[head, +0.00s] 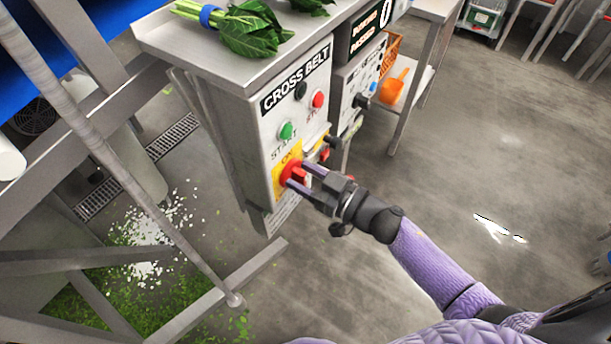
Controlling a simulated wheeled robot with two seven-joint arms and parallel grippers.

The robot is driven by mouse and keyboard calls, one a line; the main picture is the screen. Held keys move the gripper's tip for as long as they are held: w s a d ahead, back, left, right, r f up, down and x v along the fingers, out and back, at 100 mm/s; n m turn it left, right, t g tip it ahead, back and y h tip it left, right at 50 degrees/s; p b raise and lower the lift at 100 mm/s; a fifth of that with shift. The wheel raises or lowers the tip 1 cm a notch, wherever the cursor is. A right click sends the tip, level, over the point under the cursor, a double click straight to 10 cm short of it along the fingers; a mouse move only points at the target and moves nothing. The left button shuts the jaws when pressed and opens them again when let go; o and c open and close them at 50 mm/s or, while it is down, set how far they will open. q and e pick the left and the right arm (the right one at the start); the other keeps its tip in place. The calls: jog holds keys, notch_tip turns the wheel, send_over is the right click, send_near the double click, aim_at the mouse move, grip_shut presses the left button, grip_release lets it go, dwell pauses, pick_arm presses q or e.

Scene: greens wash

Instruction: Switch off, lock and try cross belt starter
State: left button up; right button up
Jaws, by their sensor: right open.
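The cross belt starter (255,130) is a grey box with a black "CROSS BELT" label, under the steel table's edge. It has a green start button (286,130), a red stop button (318,99) and a dark knob (300,90). Low on its face, a red rotary switch (292,171) sits on a yellow plate (278,182). My right gripper (298,175) is open, with its fingers at the red switch, one on either side of the handle. Whether they touch it I cannot tell. The handle's exact position is partly hidden by the fingers. My left gripper is not in view.
A second control box (352,80) stands just right of the starter. Leafy greens (245,28) lie on the steel table top (165,38). An orange scoop (393,87) is on a shelf behind. Steel frame bars cross the left side. The floor at right is open.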

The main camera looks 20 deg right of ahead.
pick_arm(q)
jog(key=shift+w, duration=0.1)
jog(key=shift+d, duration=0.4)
pick_arm(e)
grip_shut()
